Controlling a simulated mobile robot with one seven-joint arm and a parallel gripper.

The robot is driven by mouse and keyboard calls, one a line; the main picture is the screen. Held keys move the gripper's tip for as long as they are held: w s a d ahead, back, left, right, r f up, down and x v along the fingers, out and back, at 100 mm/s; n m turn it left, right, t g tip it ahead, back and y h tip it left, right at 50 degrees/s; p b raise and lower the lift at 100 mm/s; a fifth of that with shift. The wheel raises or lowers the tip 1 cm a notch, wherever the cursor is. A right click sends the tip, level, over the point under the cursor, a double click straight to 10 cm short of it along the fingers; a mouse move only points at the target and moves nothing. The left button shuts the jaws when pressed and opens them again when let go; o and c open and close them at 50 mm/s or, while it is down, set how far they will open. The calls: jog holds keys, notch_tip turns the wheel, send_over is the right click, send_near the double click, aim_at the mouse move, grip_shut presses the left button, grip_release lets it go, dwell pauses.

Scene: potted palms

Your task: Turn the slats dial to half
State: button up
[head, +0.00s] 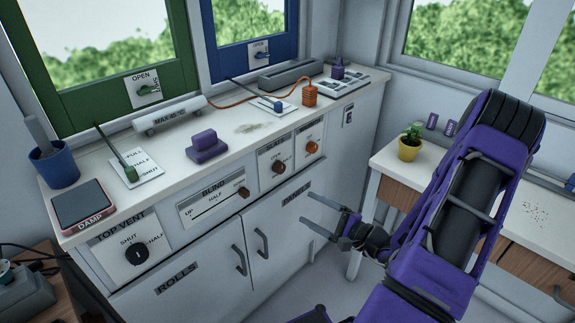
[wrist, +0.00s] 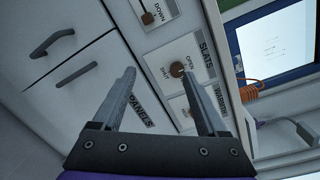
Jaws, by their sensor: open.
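The slats dial (head: 278,168) is a round brown knob on a white plate in the counter's front, between the blind and warming controls. In the wrist view the slats dial (wrist: 177,69) shows beside the words OPEN and SHUT, with the SLATS label along its plate. I cannot tell exactly where the knob points. My gripper (head: 307,208) is open and empty, in front of the cabinet, apart from the dial and below it to the right. In the wrist view my gripper (wrist: 159,74) has its two fingers spread, and the dial appears between and beyond the tips.
An orange-brown warming knob (head: 311,148) sits right of the slats plate. The blind slider (head: 243,192) is to the left, and the top vent dial (head: 137,255) farther left. Cabinet handles (head: 262,244) stick out below. A side table (head: 391,162) with a potted plant stands right.

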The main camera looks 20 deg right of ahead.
aim_at(281, 170)
jog(key=w+d+m+t+h, duration=0.1)
jog(key=d+m+t+h, duration=0.1)
jog(key=d+h, duration=0.15)
jog(key=shift+y, duration=0.25)
jog(key=x, duration=0.5)
jog(key=b+x, duration=0.1)
jog(key=x, duration=1.1)
jog(key=shift+w+d+f, duration=0.1)
jog(key=shift+d+f, duration=0.1)
grip_shut()
